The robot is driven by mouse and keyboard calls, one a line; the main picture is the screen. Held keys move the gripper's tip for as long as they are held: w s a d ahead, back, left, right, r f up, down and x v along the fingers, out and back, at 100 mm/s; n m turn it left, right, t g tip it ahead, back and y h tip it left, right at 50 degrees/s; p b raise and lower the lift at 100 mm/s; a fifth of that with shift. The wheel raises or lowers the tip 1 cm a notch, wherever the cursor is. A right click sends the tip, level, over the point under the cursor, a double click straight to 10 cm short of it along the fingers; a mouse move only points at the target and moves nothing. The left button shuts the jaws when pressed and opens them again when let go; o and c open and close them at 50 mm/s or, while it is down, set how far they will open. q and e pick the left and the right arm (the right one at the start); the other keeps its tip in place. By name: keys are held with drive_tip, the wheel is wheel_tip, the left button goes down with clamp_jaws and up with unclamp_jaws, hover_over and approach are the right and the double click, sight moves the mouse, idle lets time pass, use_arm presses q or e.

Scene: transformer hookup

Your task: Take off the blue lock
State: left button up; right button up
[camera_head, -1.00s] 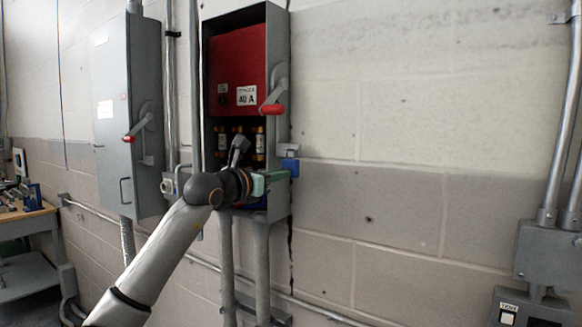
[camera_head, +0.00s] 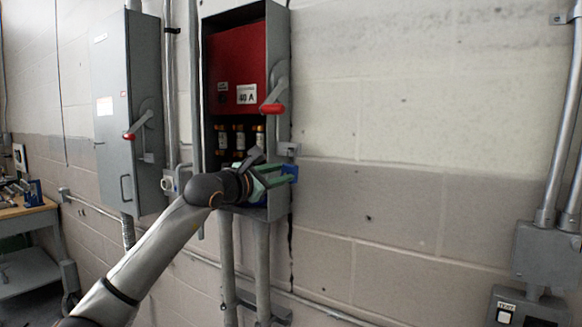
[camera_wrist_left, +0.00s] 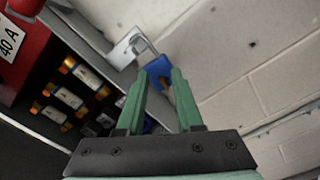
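The blue lock (camera_head: 290,172) is at the right side of the open grey box with the red panel, just below the small grey hasp (camera_head: 288,149). My left gripper (camera_head: 286,174) has its green fingertips at the lock. My right gripper is not in view.
The open box (camera_head: 278,60) has a red-handled lever (camera_head: 272,108) above the hasp and several fuses (camera_head: 239,138) inside. A closed grey box (camera_head: 128,110) stands left. The wall to the right is clear up to a grey control box (camera_head: 528,310).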

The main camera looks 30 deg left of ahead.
use_arm(q)
drive_tip(key=shift+s+f+b, duration=0.15)
drive_tip(key=shift+s+b, duration=0.8)
drive_tip(key=s+a+b, duration=0.1)
drive_tip(key=s+b, duration=0.6)
drive_tip(key=s, duration=0.9)
drive_tip(key=shift+s+a, duration=0.2)
drive_tip(key=shift+s, duration=0.05)
